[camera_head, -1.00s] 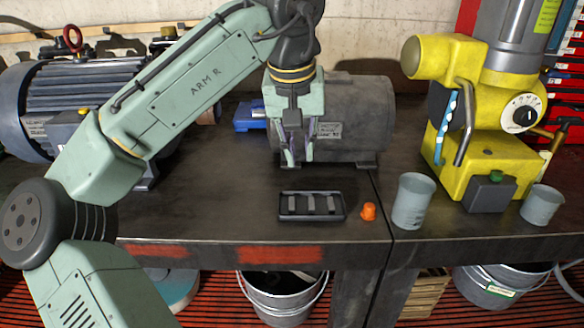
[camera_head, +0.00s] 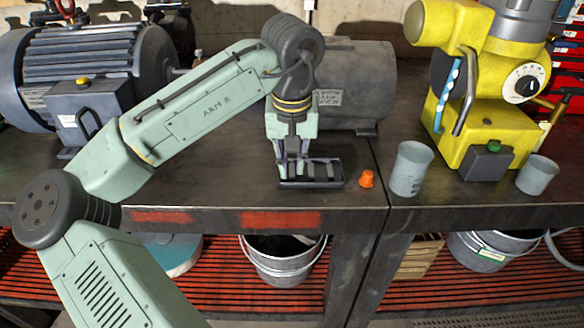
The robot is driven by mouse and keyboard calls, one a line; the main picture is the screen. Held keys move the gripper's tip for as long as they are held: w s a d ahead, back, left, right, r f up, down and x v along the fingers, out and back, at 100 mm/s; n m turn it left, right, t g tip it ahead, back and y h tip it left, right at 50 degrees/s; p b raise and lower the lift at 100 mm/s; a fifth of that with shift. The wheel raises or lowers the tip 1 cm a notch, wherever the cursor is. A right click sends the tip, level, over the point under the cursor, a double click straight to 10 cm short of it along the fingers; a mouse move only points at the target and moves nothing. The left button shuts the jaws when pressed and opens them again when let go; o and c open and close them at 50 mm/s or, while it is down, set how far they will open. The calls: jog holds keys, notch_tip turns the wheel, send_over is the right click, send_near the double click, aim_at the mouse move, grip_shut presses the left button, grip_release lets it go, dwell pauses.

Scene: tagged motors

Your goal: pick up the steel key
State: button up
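A small black tray (camera_head: 312,184) lies on the dark bench top, with several short steel bars in it. Steel bars show in its middle (camera_head: 320,171) and right part; one of these pieces may be the steel key, but they are too small to tell apart. My gripper (camera_head: 293,173) points down at the left part of the tray, with its fingertips at or just above it. The fingers look apart. They hide the left bar, and I cannot tell whether they touch it.
An orange cap (camera_head: 367,179) and a grey cup (camera_head: 411,168) stand right of the tray. A grey motor (camera_head: 355,85) is behind, a blue motor (camera_head: 85,80) at left, a yellow machine (camera_head: 480,125) at right. The bench's front edge is close.

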jog(key=shift+f, duration=0.15)
grip_shut()
dwell(0.4)
